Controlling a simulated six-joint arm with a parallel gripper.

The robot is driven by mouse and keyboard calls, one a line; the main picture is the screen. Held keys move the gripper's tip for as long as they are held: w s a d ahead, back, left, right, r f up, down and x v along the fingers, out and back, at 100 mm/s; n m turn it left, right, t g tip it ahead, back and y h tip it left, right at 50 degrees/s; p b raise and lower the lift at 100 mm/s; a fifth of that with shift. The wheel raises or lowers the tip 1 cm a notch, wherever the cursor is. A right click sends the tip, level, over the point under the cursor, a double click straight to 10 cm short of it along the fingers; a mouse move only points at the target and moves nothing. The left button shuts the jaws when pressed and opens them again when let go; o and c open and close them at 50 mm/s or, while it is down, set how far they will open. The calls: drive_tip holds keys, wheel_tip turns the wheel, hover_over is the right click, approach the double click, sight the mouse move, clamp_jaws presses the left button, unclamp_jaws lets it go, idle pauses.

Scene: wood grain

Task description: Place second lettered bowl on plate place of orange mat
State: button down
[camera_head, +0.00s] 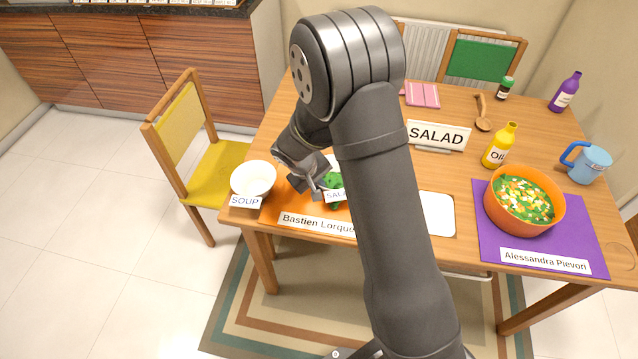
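The orange mat (286,208) lies at the near left of the table, with a name card reading "Bastien Lorque…" (315,224) along its front edge. A white bowl labelled SOUP (254,177) is at the table's left edge, beside the mat. Green food (333,181) and a small label starting "SAL" (334,196) show over the mat, partly behind my arm; the bowl under them is mostly hidden. My gripper (314,188) is low over the mat, just left of the green food. Its fingers are too small and covered to tell whether they hold anything.
A white rectangle (438,214) lies right of my arm. A purple mat (488,230) bears an orange bowl of salad (524,200). A SALAD sign (437,136), yellow oil bottle (500,146) and blue mug (588,163) stand farther back. A yellow chair (205,170) is at left.

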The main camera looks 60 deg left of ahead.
drive_tip(key=c, duration=1.6)
unclamp_jaws()
drive_tip(key=shift+f, duration=0.1)
drive_tip(key=shift+c, duration=0.2)
drive_tip(key=v, duration=1.2)
drive_tip(key=shift+r, duration=0.25)
drive_tip(key=shift+f, duration=0.1)
drive_tip(key=x, duration=1.2)
drive_tip(key=shift+f, duration=0.1)
wheel_tip(320, 180, up, 2)
drive_tip(key=shift+r, duration=0.7)
